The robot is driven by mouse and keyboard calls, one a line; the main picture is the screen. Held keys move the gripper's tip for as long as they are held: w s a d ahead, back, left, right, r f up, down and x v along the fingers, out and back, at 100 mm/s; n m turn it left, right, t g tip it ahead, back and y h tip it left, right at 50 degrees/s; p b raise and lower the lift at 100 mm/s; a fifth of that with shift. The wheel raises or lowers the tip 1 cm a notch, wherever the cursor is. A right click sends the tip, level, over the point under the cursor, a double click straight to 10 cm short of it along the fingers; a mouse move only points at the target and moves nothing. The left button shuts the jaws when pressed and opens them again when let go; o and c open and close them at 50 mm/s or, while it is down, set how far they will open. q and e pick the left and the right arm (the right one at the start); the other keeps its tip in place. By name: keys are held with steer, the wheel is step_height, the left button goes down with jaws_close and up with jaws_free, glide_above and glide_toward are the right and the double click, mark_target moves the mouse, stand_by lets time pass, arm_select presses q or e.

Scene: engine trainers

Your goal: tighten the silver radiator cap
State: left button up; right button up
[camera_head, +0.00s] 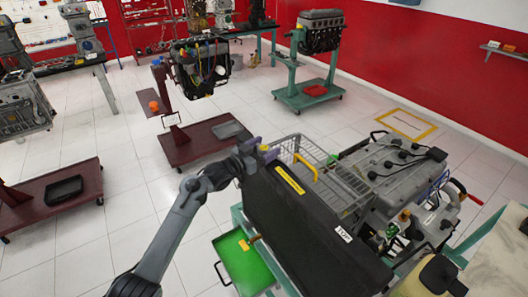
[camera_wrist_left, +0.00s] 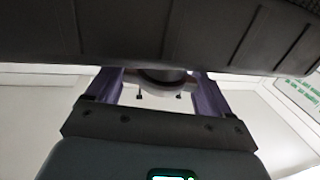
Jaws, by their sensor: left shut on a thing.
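My left gripper (camera_head: 260,149) is at the upper left corner of the black radiator (camera_head: 312,225), with its purple fingers at the top edge. In the left wrist view the gripper (camera_wrist_left: 158,78) has one finger on each side of a rounded grey and dark part, the silver radiator cap (camera_wrist_left: 163,76), and is shut on it. The radiator's dark body (camera_wrist_left: 160,35) covers the upper part of that view and hides some of the cap. In the head view the cap is hidden behind the gripper. My right gripper is not in view.
A grey engine (camera_head: 395,170) stands right behind the radiator, with a wire basket (camera_head: 330,172) beside it. A green tray (camera_head: 243,262) sits low to the left of the radiator. Other engine stands (camera_head: 308,93) are farther back, with open tiled floor between.

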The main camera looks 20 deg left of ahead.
arm_select(q)
steer(key=shift+a+f+m+g+h+b, duration=0.1)
steer(key=shift+m+g+h+b, duration=0.8)
steer(key=shift+h+b, duration=0.45)
steer(key=shift+m+h, duration=0.25)
steer(key=shift+m, duration=0.05)
steer(key=o, duration=0.9)
steer(key=shift+s+a, duration=0.3)
steer(key=shift+s, duration=0.15)
steer(key=v, duration=0.9)
steer(key=shift+s+a, duration=0.2)
steer(key=shift+a, duration=0.05)
